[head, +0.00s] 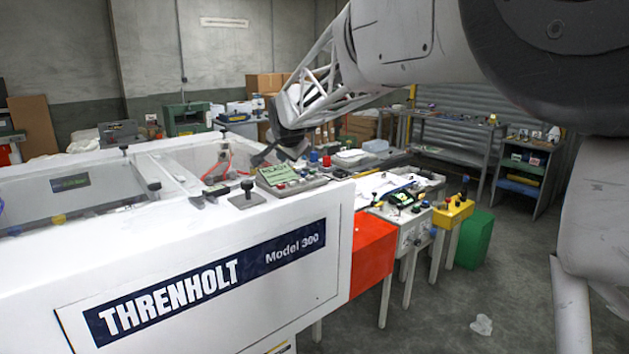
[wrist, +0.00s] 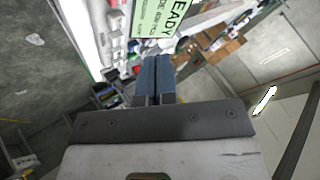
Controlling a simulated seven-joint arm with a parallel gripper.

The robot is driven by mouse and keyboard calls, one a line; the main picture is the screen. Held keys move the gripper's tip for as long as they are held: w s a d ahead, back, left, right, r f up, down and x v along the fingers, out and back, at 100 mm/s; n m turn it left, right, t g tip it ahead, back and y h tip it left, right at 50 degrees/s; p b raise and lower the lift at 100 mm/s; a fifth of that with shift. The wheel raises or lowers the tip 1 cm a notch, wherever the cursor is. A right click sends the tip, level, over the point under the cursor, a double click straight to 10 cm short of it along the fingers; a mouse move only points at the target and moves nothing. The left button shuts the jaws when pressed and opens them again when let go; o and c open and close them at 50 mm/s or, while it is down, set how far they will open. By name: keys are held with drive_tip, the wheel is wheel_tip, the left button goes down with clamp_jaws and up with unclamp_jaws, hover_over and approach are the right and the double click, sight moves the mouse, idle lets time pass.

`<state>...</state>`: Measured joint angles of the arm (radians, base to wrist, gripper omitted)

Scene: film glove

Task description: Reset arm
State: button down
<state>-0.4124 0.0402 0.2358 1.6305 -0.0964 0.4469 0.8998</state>
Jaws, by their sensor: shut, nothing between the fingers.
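My gripper (head: 262,158) hangs over the top of the white machine marked THRENHOLT Model 300, close above its control panel in the head view. In the wrist view the two blue-grey fingers of my gripper (wrist: 154,62) lie side by side, shut with nothing between them. The panel's green screen (head: 280,174) is near the gripper; in the wrist view the green screen (wrist: 158,16) reads READY, just beyond the fingertips. I cannot tell whether the gripper touches anything.
The white machine (head: 240,240) fills the lower left. A black-knobbed lever (head: 247,188) and a red button (head: 327,161) stand on its top. To the right are a yellow control box (head: 453,212) and a green bin (head: 475,238). Open floor (head: 440,310) lies at the lower right.

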drive_tip(key=s+d+f+n+g+h, duration=0.2)
drive_tip(key=s+d+f, duration=0.1)
drive_tip(key=s+d, duration=1.95)
drive_tip(key=s+d+f+n+g, duration=0.1)
drive_tip(key=s+d+f, duration=0.3)
drive_tip(key=s, duration=0.5)
drive_tip(key=s+d+f+g, duration=0.1)
drive_tip(key=s+d+f, duration=0.3)
drive_tip(key=s, duration=0.6)
drive_tip(key=s+d+f+n+g+h, duration=0.1)
drive_tip(key=s+d+f, duration=0.3)
drive_tip(key=s, duration=0.6)
drive_tip(key=shift+s+d+n+g, duration=0.15)
drive_tip(key=shift+d+n+g, duration=0.15)
drive_tip(key=shift+g, duration=0.1)
